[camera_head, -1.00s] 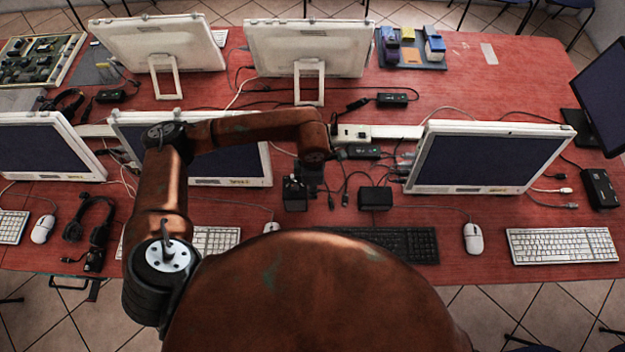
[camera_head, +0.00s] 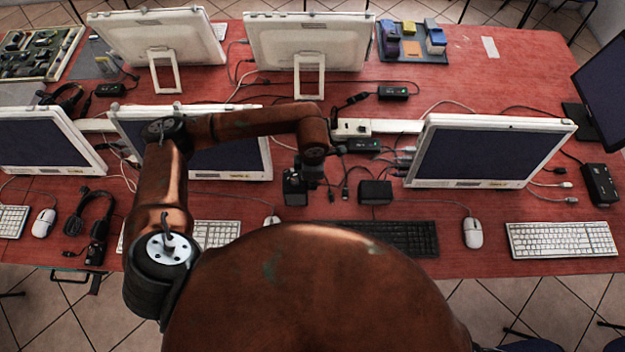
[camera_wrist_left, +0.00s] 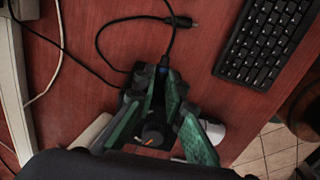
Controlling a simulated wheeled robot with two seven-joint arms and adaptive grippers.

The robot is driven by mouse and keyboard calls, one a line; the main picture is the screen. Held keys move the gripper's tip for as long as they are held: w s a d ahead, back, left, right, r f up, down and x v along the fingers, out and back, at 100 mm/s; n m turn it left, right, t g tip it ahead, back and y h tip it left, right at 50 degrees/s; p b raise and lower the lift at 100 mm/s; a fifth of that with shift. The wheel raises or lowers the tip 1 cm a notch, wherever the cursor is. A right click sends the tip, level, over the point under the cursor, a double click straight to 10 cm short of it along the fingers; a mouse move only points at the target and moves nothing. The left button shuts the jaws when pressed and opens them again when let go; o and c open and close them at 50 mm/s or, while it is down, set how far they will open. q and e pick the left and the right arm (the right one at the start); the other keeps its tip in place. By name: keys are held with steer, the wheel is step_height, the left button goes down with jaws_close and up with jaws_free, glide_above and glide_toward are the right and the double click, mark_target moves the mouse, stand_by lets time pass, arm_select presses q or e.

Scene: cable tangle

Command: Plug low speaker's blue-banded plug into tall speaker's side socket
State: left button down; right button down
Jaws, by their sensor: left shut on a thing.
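The tall black speaker (camera_head: 295,190) stands upright on the red table just left of my left gripper (camera_head: 312,180). The low black speaker (camera_head: 375,193) stands to its right. In the left wrist view, my gripper's green fingers (camera_wrist_left: 158,84) are closed together, with a small blue part, apparently the plug's blue band (camera_wrist_left: 163,70), at their tips. A black cable leads up from there. The tall speaker is mostly hidden behind the fingers there, and its side socket cannot be made out. I cannot tell whether the plug touches the socket. My right gripper is not in view.
Loose black cable ends (camera_head: 345,190) lie between the two speakers. A black keyboard (camera_head: 400,238) and a white mouse (camera_head: 272,221) are in front. A power strip (camera_head: 352,128) and a monitor (camera_head: 490,155) stand behind and to the right.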

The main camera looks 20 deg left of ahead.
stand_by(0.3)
arm_select(q)
steer(key=c, duration=1.9)
jaws_free()
step_height(320, 180, up, 12)
steer(key=shift+s, duration=0.15)
